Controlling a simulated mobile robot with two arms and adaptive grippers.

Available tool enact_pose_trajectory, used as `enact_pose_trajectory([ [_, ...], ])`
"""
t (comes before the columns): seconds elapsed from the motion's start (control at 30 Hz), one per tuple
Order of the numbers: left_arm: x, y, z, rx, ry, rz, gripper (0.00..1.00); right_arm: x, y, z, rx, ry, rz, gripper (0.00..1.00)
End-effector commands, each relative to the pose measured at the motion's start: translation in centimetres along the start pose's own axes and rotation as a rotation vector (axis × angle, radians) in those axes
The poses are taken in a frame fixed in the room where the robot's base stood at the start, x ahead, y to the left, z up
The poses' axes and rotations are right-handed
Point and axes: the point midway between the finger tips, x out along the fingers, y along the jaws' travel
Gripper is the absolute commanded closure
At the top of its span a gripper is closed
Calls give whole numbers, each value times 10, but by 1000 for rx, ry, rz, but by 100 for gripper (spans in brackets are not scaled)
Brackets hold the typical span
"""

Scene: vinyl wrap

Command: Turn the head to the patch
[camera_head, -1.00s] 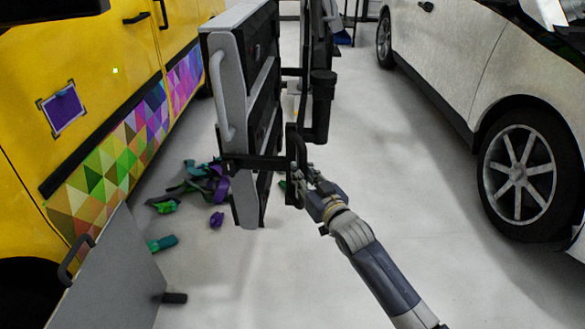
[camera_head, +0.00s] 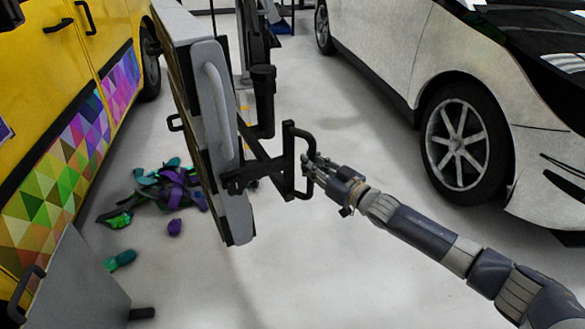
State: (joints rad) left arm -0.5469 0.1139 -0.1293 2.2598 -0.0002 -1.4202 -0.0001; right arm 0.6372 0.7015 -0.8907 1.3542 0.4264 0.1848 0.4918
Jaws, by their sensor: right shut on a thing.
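The head (camera_head: 214,130) is a tall grey and black panel with a light grey bar handle on its side, in the middle left of the head view. It is turned partly edge-on and carried by a black bracket on a stand. My right gripper (camera_head: 311,172) is shut on the black frame handle (camera_head: 290,160) at the right of the bracket. The purple patch (camera_head: 4,131) on the yellow vehicle is cut off by the left picture edge, so only a sliver shows.
The yellow vehicle (camera_head: 50,85) with a colourful triangle wrap stands left. A white car (camera_head: 390,55) stands right. Purple and green scraps (camera_head: 165,190) lie on the floor. A grey panel with a handle (camera_head: 75,285) is at lower left. The floor at centre front is clear.

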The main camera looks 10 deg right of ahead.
Motion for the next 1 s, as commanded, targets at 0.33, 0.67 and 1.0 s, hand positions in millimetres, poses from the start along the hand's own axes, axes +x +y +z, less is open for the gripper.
enact_pose_trajectory([
  [0.33,-2,0,-1,-1,3,-1,70,-5,6,4,0,-6,-3,100],
  [0.67,-2,0,0,-1,2,-1,70,-4,6,2,0,-4,-3,62],
  [1.0,-3,-1,0,3,2,-1,70,-18,6,3,2,-4,-2,62],
])
